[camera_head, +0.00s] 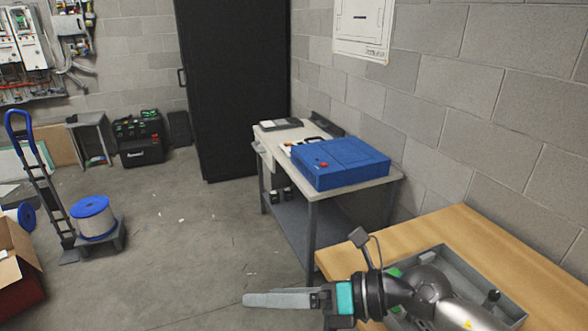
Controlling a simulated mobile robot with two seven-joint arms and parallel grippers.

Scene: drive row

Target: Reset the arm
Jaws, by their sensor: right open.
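My right arm comes in from the lower right, over a wooden table (515,252). My right gripper (262,300) points left, past the table's left edge and over the floor. It is open and holds nothing that I can see. The fingers are seen from the side, so the gap between them hardly shows. A grey tray (468,262) lies on the wooden table, partly hidden behind my arm. Something green (394,273) shows beside the arm at the tray. My left gripper is not in view.
A metal workbench (375,190) with a blue case (340,165) stands by the block wall. A black cabinet (232,90) is behind it. A hand truck (45,190), a cable spool (95,218) and a cardboard box (18,255) are at the left. The floor between is mostly clear.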

